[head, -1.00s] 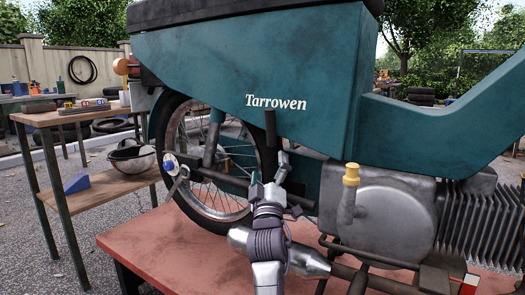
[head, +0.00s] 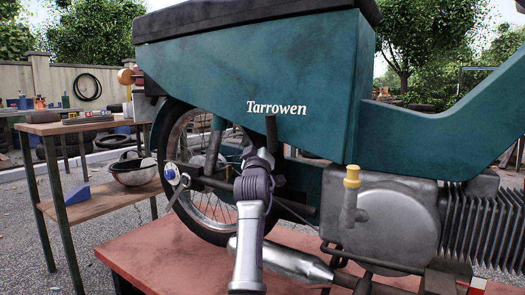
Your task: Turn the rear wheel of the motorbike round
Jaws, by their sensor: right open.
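The green motorbike (head: 250,70) marked "Tarrowen" stands on a red bench (head: 180,258). Its rear wheel (head: 208,206) shows at the left below the bodywork, with a black tyre, a metal rim and thin spokes. The bodywork hides the wheel's top, and a swingarm bar crosses it. My right gripper (head: 262,160) is open and empty at the right part of the wheel, its arm rising from below. My own wrist partly hides the fingers, and I cannot tell whether they touch the wheel. My left gripper is not in view.
A silver exhaust silencer (head: 285,262) lies low beside my right arm. A yellow-capped filler pipe (head: 351,178) stands at the right. A wooden workbench (head: 85,124) holding tools stands at the left.

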